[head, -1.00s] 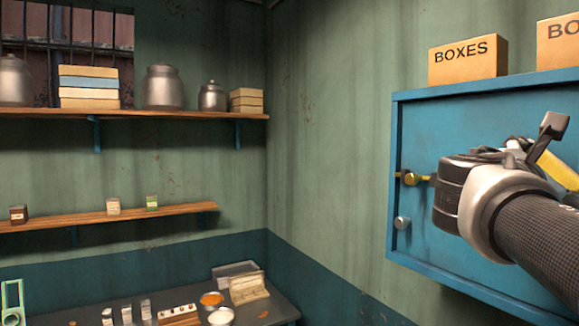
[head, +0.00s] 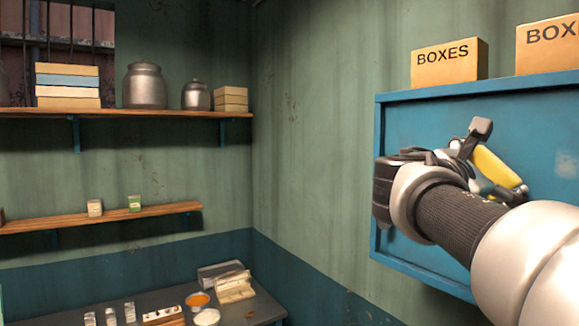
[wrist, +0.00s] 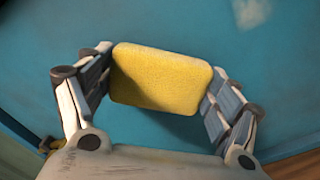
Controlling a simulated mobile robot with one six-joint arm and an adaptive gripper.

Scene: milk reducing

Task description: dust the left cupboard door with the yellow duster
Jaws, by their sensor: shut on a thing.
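The yellow duster (wrist: 160,78) is a rounded block held between the two fingers of my gripper (wrist: 158,85) in the wrist view. In the head view the duster (head: 497,166) shows in part behind my wrist. A pale dusty patch (head: 566,163) shows on the door to the right, and a pale patch (wrist: 250,12) is at the top of the wrist view. I cannot tell if the duster touches the door. My arm hides the lower door.
Cardboard boxes (head: 448,62) stand on top of the cupboard. Wooden shelves (head: 150,113) with metal jars (head: 145,86) are on the left wall. A dark table (head: 255,308) with bowls and small items is below. The green wall between is bare.

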